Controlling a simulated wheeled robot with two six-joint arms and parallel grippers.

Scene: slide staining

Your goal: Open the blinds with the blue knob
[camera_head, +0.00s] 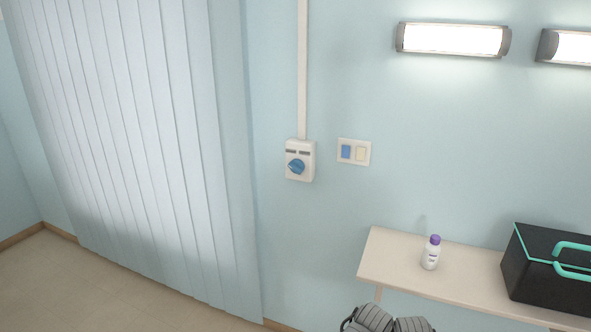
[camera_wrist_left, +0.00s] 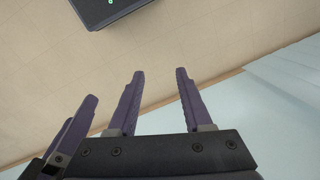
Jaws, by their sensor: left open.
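The blue knob (camera_head: 296,167) is round and sits on the front of a white wall box (camera_head: 307,147), right of the blinds in the head view. The blinds (camera_head: 150,130) are pale vertical slats hanging closed across the left of the view. My left gripper (camera_wrist_left: 159,75) shows only in the left wrist view. Its purple fingers are spread apart with nothing between them, above the tiled floor and away from the knob. The knob is not in the wrist view.
A switch plate (camera_head: 367,153) with blue and cream rockers is right of the wall box. A shelf (camera_head: 385,262) holds a purple-capped bottle (camera_head: 431,254) and a black case (camera_head: 540,275). Two lamps are above. A grey ribbed shape is cut off below. Wall around the knob is clear.

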